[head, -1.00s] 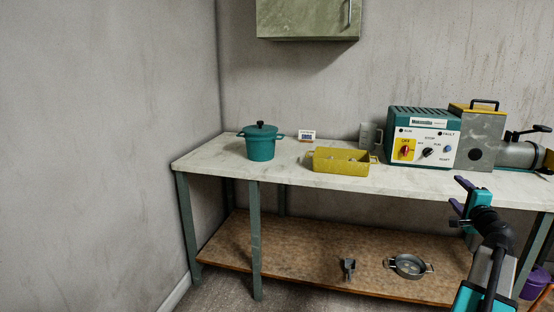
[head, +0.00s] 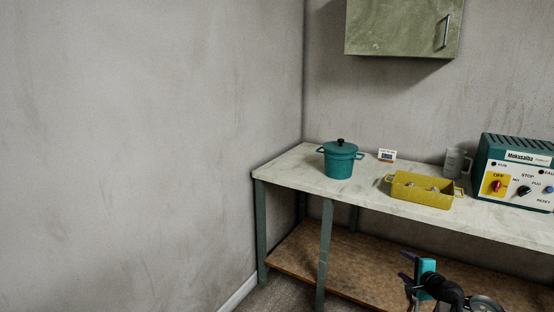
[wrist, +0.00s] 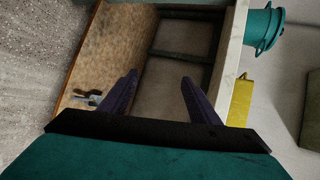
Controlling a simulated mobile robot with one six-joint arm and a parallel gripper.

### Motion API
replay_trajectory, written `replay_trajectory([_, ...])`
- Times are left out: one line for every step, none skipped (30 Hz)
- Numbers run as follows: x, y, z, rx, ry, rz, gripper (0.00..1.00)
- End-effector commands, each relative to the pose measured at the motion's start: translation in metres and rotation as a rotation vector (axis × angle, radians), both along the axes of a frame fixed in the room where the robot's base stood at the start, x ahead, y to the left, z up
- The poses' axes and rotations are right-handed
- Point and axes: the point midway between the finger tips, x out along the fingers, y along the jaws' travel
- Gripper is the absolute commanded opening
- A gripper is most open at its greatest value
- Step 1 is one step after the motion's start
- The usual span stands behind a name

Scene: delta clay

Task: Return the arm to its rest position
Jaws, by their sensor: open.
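My gripper (head: 408,271) shows at the lower right of the head view, in front of the bench's lower shelf. In the wrist view its two dark purple fingers (wrist: 156,98) stand apart with nothing between them. The gripper is open and empty. Part of my arm shows below it in the head view, running off the bottom edge.
A bench (head: 290,169) carries a teal lidded pot (head: 340,162), a yellow tray (head: 420,194) with small items, a small sign (head: 387,155), a grey mug (head: 455,163) and a control box (head: 520,165). A green cabinet (head: 400,28) hangs above. Bare wall fills the left.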

Motion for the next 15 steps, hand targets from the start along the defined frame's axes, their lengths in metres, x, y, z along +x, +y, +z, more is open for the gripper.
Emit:
replay_trajectory([0.003, 0.024, -0.010, -0.001, 0.029, 0.036, 0.56])
replay_trajectory([0.004, 0.038, -0.018, -0.001, 0.045, 0.058, 0.56])
replay_trajectory([0.005, 0.054, -0.029, -0.004, 0.068, 0.086, 0.56])
replay_trajectory([0.005, 0.068, -0.036, -0.007, 0.084, 0.108, 0.56])
replay_trajectory([0.004, 0.080, -0.044, -0.008, 0.102, 0.129, 0.56])
replay_trajectory([0.004, 0.098, -0.054, -0.014, 0.124, 0.159, 0.56])
replay_trajectory([0.002, 0.110, -0.062, -0.017, 0.141, 0.180, 0.56])
replay_trajectory([0.001, 0.123, -0.070, -0.022, 0.159, 0.204, 0.56])
replay_trajectory([-0.002, 0.140, -0.080, -0.026, 0.182, 0.234, 0.56])
replay_trajectory([-0.005, 0.153, -0.088, -0.031, 0.201, 0.258, 0.56])
replay_trajectory([-0.008, 0.165, -0.095, -0.036, 0.219, 0.281, 0.56])
replay_trajectory([-0.012, 0.182, -0.106, -0.043, 0.243, 0.313, 0.56])
replay_trajectory([-0.016, 0.194, -0.113, -0.048, 0.261, 0.337, 0.56])
replay_trajectory([-0.021, 0.207, -0.120, -0.055, 0.279, 0.362, 0.56])
replay_trajectory([-0.027, 0.223, -0.130, -0.063, 0.305, 0.396, 0.56])
